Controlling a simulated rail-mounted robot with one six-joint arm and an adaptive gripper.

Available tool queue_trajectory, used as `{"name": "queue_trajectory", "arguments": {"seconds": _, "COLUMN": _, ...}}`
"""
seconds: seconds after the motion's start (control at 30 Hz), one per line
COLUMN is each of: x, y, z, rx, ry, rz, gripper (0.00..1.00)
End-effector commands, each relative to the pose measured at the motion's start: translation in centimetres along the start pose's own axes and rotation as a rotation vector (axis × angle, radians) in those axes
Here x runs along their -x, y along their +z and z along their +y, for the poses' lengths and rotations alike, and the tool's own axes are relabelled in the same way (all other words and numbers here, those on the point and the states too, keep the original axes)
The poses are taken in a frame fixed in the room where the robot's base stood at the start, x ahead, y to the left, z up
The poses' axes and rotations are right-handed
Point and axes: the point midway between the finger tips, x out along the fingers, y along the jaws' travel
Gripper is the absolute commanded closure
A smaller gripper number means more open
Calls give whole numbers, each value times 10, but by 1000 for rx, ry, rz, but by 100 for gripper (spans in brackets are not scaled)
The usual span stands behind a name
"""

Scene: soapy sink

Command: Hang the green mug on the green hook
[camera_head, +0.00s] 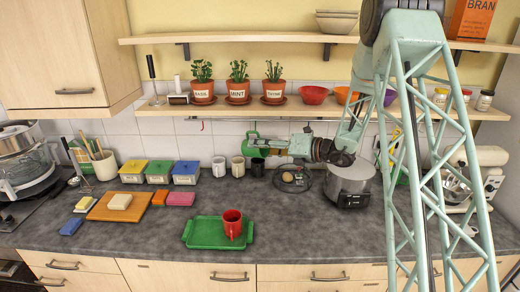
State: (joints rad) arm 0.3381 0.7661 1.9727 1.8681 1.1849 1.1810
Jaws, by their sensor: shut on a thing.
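The green mug (252,134) is at the left end of my arm, just under the lower shelf. It is small and partly covered by my gripper (265,145), which is shut on it from the right. The mug is held above the counter, over the black mug. A thin rail (230,121) runs along under the lower shelf, close to the mug. The green hook cannot be made out. Whether the mug touches the rail or a hook is too small to tell.
Two pale mugs (228,167) and a black mug (258,167) stand below. A silver pot (348,184) stands to the right. A red mug (232,222) sits on a green tray (205,240) in front. Potted herbs (238,82) line the lower shelf above.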

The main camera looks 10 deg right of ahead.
Motion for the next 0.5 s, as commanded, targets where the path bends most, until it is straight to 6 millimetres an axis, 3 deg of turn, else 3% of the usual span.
{"name": "queue_trajectory", "arguments": {"seconds": 0.5, "x": -10, "y": 12, "z": -11, "rx": 0, "ry": 1, "rz": 0, "gripper": 72}}
